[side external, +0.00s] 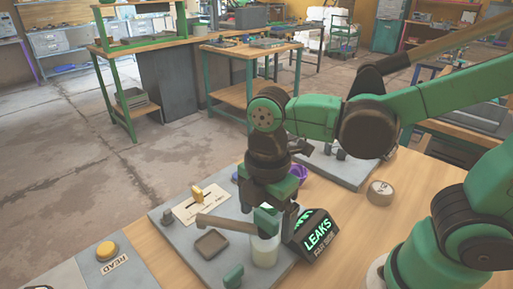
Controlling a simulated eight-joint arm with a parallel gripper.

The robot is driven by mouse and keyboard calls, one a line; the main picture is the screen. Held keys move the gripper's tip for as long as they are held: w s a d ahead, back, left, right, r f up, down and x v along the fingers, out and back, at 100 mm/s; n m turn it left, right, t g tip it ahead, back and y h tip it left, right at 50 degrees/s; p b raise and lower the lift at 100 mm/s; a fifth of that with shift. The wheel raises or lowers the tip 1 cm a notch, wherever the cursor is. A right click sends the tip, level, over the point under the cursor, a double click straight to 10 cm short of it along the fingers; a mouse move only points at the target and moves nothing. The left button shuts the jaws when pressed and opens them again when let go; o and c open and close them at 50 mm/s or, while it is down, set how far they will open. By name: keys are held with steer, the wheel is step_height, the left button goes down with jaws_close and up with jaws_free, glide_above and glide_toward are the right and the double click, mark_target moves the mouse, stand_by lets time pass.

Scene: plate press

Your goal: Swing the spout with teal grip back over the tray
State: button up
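The spout (225,223) is a brown-grey bar above the grey base plate, running left to right. A teal grip block (265,221) shows at its right end, over a pale translucent cylinder (264,250). The tray (212,243) is a small dark square on the plate, in front of the spout in the picture. My gripper (276,212) points down at the teal block, close to or touching it. The fingers are dark and partly hidden, so I cannot tell whether they close on the grip.
A black box reading LEAKS (313,232) stands close on the right. A second teal piece (233,275) is at the plate's front. A slider panel (201,204) with a yellow handle lies behind the spout. A yellow button (107,251) is at left. A brown roll (380,193) lies right.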

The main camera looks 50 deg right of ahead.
steer(key=shift+r, duration=0.15)
steer(key=shift+r, duration=2.65)
